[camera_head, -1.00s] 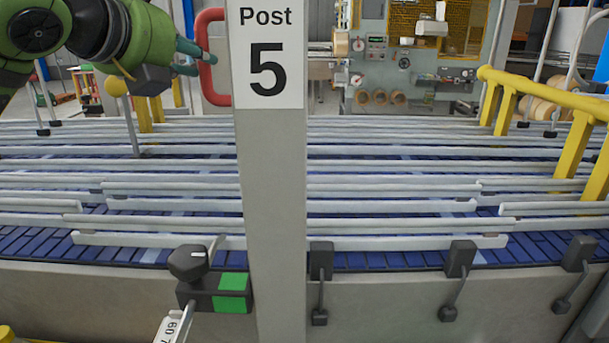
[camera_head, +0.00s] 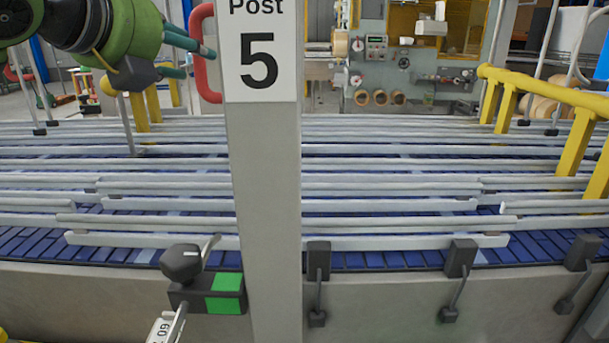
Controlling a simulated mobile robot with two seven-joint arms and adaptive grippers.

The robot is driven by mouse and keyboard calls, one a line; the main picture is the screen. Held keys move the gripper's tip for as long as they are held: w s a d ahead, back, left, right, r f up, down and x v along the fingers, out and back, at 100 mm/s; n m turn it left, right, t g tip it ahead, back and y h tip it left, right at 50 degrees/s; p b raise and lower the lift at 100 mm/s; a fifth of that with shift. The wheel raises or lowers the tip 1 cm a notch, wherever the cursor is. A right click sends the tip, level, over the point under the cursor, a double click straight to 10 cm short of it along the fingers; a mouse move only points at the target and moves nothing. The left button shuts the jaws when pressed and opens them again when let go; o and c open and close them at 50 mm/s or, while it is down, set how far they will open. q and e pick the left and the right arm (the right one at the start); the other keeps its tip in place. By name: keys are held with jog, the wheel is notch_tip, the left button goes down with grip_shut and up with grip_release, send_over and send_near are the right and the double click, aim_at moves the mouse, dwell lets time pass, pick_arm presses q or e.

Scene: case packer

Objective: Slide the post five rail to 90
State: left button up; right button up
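The grey post five (camera_head: 262,190) stands upright in front of the conveyor with a "Post 5" sign (camera_head: 259,55). At its lower left are a black knob (camera_head: 182,263) with a small lever and a block with green faces (camera_head: 225,293). A white scale strip (camera_head: 164,330) marked 60 runs below, partly cut off by the frame. Long pale rails (camera_head: 400,241) run across behind the post. My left gripper (camera_head: 188,56), with teal fingers, is at the upper left, beside the red handle (camera_head: 204,50); its fingers look apart and empty. My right gripper is not in view.
A yellow guard rail (camera_head: 540,90) stands at right. A grey machine (camera_head: 420,70) is at the back. The space before the knob looks clear.

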pick_arm(q)
jog(key=b+v, duration=0.1)
jog(key=v, duration=0.4)
jog(key=shift+s+r, duration=0.1)
jog(key=shift+s, duration=0.15)
